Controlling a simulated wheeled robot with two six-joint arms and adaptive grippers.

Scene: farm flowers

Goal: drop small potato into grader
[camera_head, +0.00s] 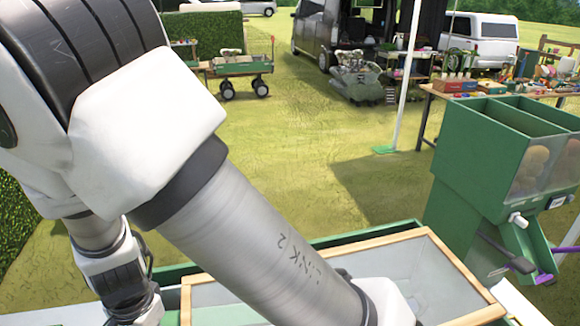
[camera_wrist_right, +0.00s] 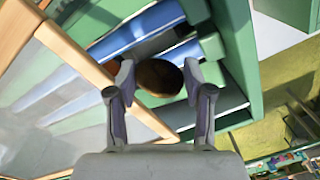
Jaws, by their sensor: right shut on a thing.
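In the right wrist view a small brown potato (camera_wrist_right: 160,80) sits between the two fingertips of my right gripper (camera_wrist_right: 158,72), which is shut on it. Behind the potato is a green frame (camera_wrist_right: 240,70) with blue bars (camera_wrist_right: 140,38), which looks like part of the grader. The potato appears in front of these bars; I cannot tell its height above them. In the head view neither gripper shows; my own large arm link covers the lower middle.
A green hopper (camera_head: 470,150) with a clear front and round produce inside stands at the right. A wood-edged tray (camera_head: 440,265) lies at the bottom. A white pole (camera_head: 405,80) and a laden table (camera_head: 430,92) stand behind. Open grass (camera_head: 290,150) fills the middle.

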